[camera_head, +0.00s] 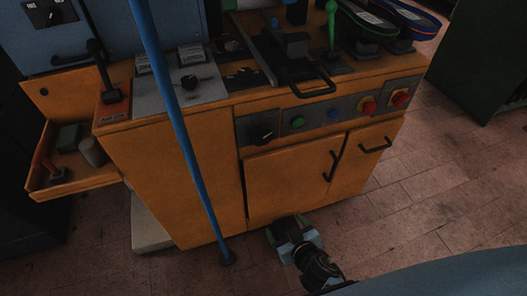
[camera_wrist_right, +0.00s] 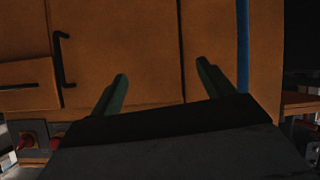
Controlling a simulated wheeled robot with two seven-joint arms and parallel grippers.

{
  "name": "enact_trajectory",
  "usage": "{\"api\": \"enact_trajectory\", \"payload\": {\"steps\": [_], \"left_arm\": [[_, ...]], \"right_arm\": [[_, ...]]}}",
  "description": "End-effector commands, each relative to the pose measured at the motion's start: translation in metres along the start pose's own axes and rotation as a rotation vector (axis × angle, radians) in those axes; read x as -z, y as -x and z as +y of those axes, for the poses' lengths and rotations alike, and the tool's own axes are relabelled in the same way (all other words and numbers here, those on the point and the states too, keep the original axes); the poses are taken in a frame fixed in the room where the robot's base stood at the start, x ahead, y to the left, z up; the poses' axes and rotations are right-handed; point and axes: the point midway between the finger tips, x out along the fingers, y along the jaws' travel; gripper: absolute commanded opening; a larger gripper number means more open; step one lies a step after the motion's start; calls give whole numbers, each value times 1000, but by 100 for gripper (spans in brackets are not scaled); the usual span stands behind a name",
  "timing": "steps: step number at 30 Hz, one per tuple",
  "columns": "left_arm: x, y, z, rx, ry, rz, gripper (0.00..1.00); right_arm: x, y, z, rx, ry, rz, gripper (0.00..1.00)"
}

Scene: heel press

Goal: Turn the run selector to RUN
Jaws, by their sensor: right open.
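A black rotary knob (camera_head: 263,132) sits on a grey plate at the left end of the orange machine's front control strip. A second black knob (camera_head: 189,82) is on a grey panel on the machine's top left. Their markings are too small to read, so I cannot tell which one is the run selector or its setting. My right gripper (camera_head: 293,234) is low in front of the cabinet doors, below the control strip and apart from both knobs. In the right wrist view its two green fingers (camera_wrist_right: 162,80) are spread and empty, facing the orange doors. My left gripper is out of sight.
The strip also holds a green button (camera_head: 298,122), a blue button (camera_head: 334,115) and red buttons (camera_head: 369,107). A blue pole (camera_head: 179,110) stands in front of the machine. An open drawer (camera_head: 75,183) juts out left. Black door handles (camera_head: 331,166) protrude. Floor at right is clear.

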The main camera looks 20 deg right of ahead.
Motion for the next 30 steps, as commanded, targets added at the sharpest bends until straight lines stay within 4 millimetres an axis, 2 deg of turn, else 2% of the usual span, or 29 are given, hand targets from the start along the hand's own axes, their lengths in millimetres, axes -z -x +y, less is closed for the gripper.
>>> {"api": "enact_trajectory", "payload": {"steps": [1, 3, 6, 10, 15, 18, 23, 30], "left_arm": [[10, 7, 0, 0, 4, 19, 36], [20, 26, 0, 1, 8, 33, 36], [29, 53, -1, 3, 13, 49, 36], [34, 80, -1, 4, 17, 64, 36], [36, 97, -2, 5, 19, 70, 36], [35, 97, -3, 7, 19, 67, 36], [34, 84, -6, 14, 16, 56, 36], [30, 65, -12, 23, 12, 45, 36]], "right_arm": [[25, -4, 0, -14, -11, 87, 80], [63, 0, 2, -32, -28, 193, 80], [109, 12, 8, -57, -46, 324, 80], [151, 30, 15, -82, -64, 445, 80], [176, 43, 20, -97, -76, 516, 80], [183, 40, 22, -98, -76, 526, 80], [195, 22, 24, -98, -74, 526, 80], [216, -18, 30, -98, -74, 525, 80]]}}
